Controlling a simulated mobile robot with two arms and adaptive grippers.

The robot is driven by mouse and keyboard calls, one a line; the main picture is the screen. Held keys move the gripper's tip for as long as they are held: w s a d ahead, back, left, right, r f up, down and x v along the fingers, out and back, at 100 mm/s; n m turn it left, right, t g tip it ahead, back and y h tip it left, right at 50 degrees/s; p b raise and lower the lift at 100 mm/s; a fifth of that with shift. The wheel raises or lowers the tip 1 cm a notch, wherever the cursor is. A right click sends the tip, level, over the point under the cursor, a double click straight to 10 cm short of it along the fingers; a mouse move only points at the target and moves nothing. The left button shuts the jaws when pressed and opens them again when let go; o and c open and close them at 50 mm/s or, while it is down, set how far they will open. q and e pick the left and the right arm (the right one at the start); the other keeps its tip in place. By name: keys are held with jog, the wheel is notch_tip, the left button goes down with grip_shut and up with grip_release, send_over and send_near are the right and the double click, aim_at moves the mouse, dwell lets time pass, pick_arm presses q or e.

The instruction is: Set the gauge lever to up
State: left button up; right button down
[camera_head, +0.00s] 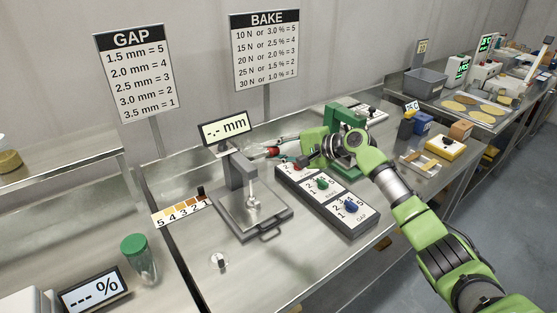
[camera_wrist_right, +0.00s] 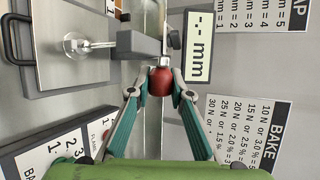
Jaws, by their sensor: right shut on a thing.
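The thickness gauge (camera_head: 238,172) stands on the steel bench, with a grey column, a round foot on a plate and a display (camera_head: 225,131) reading "-.- mm". The display also shows in the right wrist view (camera_wrist_right: 197,47). The red ball knob of the gauge lever (camera_wrist_right: 161,81) sits between the fingertips of my right gripper (camera_wrist_right: 161,92), which is shut on it. In the head view the red knob (camera_head: 271,152) shows beside the gauge head at the gripper's tips (camera_head: 276,151). I cannot tell the lever's exact angle. My left gripper is not in view.
A dial panel (camera_head: 340,212) with red, green and blue knobs lies right of the gauge, below my right arm. A green press (camera_head: 345,125) stands behind my wrist. A colour scale strip (camera_head: 182,211) and a green-lidded jar (camera_head: 135,245) are on the left. The bench front is mostly clear.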

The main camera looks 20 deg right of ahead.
jog(key=shift+w+a+r+p, duration=0.15)
jog(key=shift+w+a+r, duration=0.1)
jog(key=shift+w+r, duration=0.4)
jog(key=shift+w+a+r+p, duration=0.15)
jog(key=shift+w+a+r, duration=0.1)
jog(key=shift+w+r, duration=0.35)
jog(key=shift+w+a+r+p, duration=0.15)
jog(key=shift+w+a+r, duration=0.1)
jog(key=shift+w+r, duration=0.35)
jog(key=shift+w+f, duration=0.1)
jog(key=shift+w, duration=0.05)
jog(key=c, duration=1.8)
grip_release()
jog(key=shift+f, duration=0.1)
jog(key=v, duration=1.2)
